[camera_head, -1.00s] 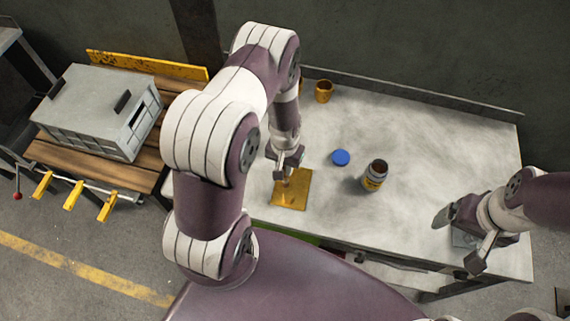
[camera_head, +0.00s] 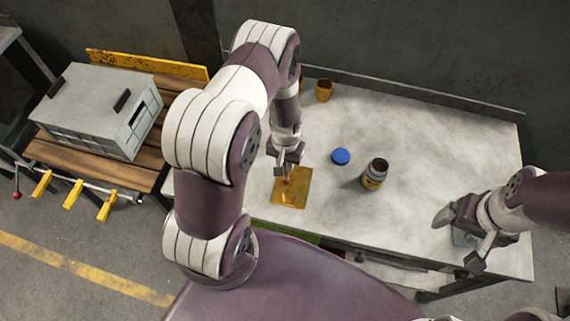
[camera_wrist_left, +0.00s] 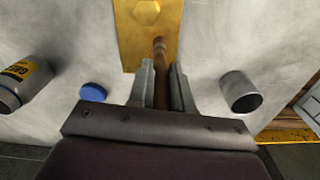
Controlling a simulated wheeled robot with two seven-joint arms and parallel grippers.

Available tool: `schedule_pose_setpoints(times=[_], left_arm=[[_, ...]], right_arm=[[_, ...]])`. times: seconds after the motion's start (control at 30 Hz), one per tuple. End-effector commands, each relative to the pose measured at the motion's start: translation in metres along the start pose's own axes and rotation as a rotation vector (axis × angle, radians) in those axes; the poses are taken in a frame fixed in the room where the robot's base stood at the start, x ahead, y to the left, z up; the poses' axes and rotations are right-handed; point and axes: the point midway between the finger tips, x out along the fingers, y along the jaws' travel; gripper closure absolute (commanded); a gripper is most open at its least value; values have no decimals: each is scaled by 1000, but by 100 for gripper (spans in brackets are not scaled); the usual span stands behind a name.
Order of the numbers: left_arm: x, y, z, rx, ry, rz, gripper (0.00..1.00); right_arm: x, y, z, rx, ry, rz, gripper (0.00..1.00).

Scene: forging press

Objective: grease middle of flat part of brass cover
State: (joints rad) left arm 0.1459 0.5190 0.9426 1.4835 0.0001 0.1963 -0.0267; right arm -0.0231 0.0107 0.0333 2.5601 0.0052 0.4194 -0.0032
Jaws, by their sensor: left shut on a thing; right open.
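The brass cover (camera_head: 303,190) is a flat golden plate lying near the front edge of the grey table. It also shows at the top of the left wrist view (camera_wrist_left: 135,45), with a raised shiny round part on it. My left gripper (camera_head: 287,168) is shut on a brown-handled brush (camera_wrist_left: 162,78). The brush tip is over the plate, close to the raised part; I cannot tell whether it touches. The open dark grease jar (camera_head: 374,175) with a yellow label stands to the right. My right gripper (camera_head: 459,240) is open at the table's right end.
A blue lid (camera_head: 341,156) lies between plate and jar. A golden cup (camera_head: 324,90) stands at the back. A grey metal cylinder (camera_wrist_left: 240,92) shows in the left wrist view. A grey crate (camera_head: 95,110) sits on a wooden bench. The table's right middle is clear.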

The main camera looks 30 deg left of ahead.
Motion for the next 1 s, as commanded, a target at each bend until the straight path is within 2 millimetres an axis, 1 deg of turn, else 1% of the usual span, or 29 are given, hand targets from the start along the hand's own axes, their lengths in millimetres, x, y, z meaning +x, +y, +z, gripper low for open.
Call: schedule_pose_setpoints(times=[0.1, 0.17, 0.57, 0.8, 1.0], left_arm=[[0, -1, -6, 0, 1, 0, 100], [0, -1, -6, 0, 0, 0, 100], [-3, 2, 11, 0, 1, 0, 100], [0, 0, 4, 0, 0, 0, 100], [-1, 0, 2, 0, 0, 0, 100]], right_arm=[[3, 0, 0, 0, 0, 0, 11], [2, 0, 0, 0, 0, 0, 11], [-7, 0, -1, 0, 0, 0, 11], [-2, 0, 0, 0, 0, 0, 11], [-2, 0, 0, 0, 0, 0, 11]])
